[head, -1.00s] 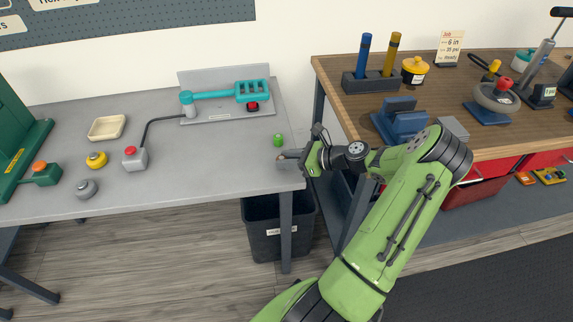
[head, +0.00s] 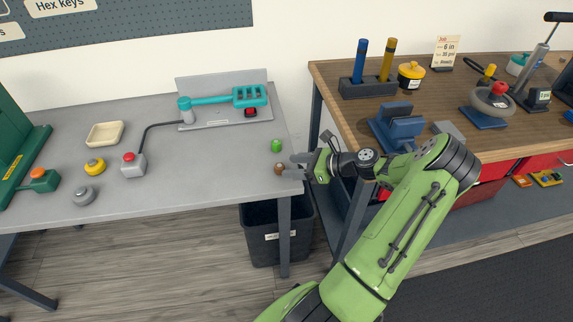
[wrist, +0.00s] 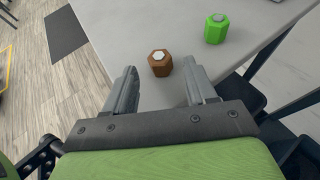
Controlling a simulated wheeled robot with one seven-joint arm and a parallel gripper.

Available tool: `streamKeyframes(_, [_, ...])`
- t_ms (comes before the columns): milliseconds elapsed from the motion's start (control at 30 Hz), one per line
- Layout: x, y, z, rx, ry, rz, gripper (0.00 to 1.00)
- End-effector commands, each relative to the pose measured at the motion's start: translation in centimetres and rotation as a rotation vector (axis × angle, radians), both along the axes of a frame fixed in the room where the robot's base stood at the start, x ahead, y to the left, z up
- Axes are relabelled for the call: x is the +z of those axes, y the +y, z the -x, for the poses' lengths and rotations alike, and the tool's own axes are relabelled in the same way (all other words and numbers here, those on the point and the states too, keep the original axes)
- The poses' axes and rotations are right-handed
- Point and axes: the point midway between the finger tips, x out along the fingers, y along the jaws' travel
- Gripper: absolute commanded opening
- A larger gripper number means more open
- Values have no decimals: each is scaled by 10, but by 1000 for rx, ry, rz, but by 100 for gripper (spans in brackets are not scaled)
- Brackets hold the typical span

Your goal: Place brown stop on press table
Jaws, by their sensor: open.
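The brown stop (head: 279,169), a small hexagonal piece with a pale top, stands upright on the grey table (head: 215,180) near its right edge. It also shows in the wrist view (wrist: 160,63), just beyond my fingertips and roughly between their lines. My gripper (head: 298,166) is open and empty at the table's right edge, its fingers pointing left toward the brown stop. In the wrist view both fingers (wrist: 160,82) are spread apart. I cannot tell which surface is the press table; a green press-like machine (head: 22,150) stands at the grey table's left end.
A green stop (head: 276,145) stands just behind the brown one. A cream tray (head: 104,134), a yellow button (head: 94,166), a grey knob (head: 83,196) and a red-button box (head: 132,165) are farther left. A dark bin (head: 272,230) stands below. A wooden bench (head: 440,95) is at right.

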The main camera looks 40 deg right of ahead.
Motion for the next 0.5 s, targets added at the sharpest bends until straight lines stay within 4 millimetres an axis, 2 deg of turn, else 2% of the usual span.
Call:
streamKeyframes(33, [9, -6, 10, -5, -1, 2, 56])
streamKeyframes(133, [16, -13, 25, -3, 0, 0, 56])
streamKeyframes(233, [19, -16, 34, 1, -1, 2, 56])
streamKeyframes(300, [21, -12, 33, 29, 9, 26, 56])
streamKeyframes(367, [24, 0, 27, 90, 30, 82, 56])
streamKeyframes(467, [36, 39, 11, 290, 85, 274, 56])
streamKeyframes(500, [42, 59, 6, 396, 108, 377, 56])
